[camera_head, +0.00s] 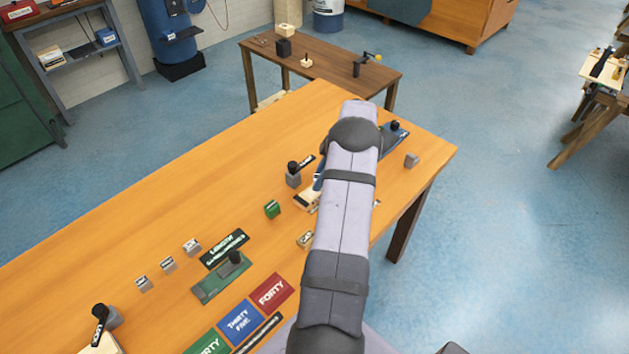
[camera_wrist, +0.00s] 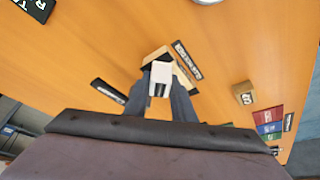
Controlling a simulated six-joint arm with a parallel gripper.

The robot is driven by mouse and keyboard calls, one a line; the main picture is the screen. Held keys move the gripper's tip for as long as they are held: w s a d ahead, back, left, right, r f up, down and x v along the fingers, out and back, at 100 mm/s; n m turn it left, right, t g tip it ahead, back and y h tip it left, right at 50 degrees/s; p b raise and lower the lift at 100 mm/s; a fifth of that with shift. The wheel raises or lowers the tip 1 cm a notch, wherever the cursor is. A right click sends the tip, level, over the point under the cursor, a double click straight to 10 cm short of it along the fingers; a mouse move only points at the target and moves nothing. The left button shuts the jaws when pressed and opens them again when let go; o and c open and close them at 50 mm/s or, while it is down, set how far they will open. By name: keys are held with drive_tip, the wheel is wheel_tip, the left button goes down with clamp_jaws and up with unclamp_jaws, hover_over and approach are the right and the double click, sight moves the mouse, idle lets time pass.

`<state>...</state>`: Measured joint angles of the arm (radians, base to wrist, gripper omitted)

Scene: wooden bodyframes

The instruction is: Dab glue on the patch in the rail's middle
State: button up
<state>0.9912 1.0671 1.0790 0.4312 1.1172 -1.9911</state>
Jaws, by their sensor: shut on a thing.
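In the wrist view my gripper (camera_wrist: 160,95) is shut on a small white block-like thing (camera_wrist: 160,73), with a finger on each side. I cannot tell whether it is the glue applicator. A pale wooden piece (camera_wrist: 155,54), probably the rail, lies on the bench just beyond and partly behind the white thing. Whether they touch is unclear. In the head view a pale wooden end (camera_head: 304,200) shows left of my arm; the arm hides the rest. The patch in the rail's middle cannot be made out; the white thing and fingers cover that area.
The wooden bench (camera_head: 150,210) has free room at back left. Near the work are a grey block with a black knob (camera_head: 293,178), a green cube (camera_head: 272,209) and a small labelled block (camera_wrist: 243,93). Coloured cards (camera_head: 272,291) lie in front. A small grey block (camera_head: 411,160) stands right.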

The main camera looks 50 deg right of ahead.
drive_tip(key=shift+a, duration=0.3)
drive_tip(key=shift+a+b, duration=0.6)
drive_tip(key=shift+a, duration=2)
drive_tip(key=r, duration=0.2)
drive_tip(key=r+p, duration=0.1)
drive_tip(key=shift+a+r, duration=0.15)
drive_tip(key=shift+a, duration=0.15)
wheel_tip(320, 180, up, 5)
drive_tip(key=shift+f+p, duration=0.1)
drive_tip(key=shift+p, duration=1.1)
